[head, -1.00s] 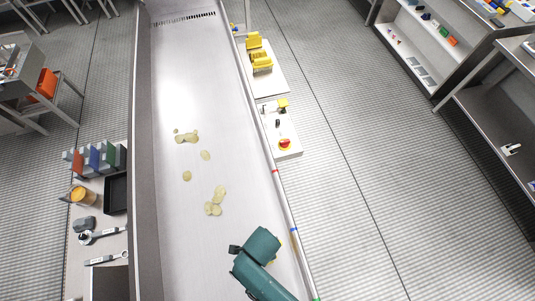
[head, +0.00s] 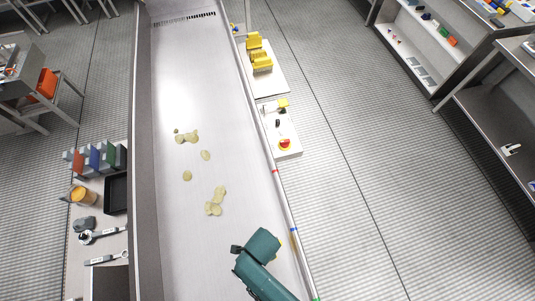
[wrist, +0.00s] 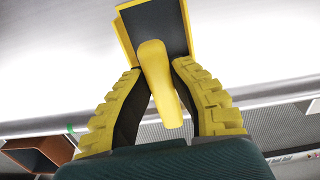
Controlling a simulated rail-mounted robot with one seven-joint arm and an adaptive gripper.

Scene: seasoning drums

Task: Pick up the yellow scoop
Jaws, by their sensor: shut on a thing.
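The yellow scoop (wrist: 155,62) shows in the wrist view, with its dark-looking pan with yellow edges at the top and its yellow handle running down between the fingers. My gripper (wrist: 158,75), with ridged yellow pads, is shut on the handle. In the head view my teal arm reaches over the lower right of the long pale trough; the scoop cannot be made out there.
Several pale chips (head: 216,203) lie on the trough floor (head: 200,90). A side table at left holds coloured bins (head: 93,158), an orange-filled container (head: 84,196), a black tray (head: 116,194) and wrenches. A control box with a red knob (head: 285,143) stands right of the trough.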

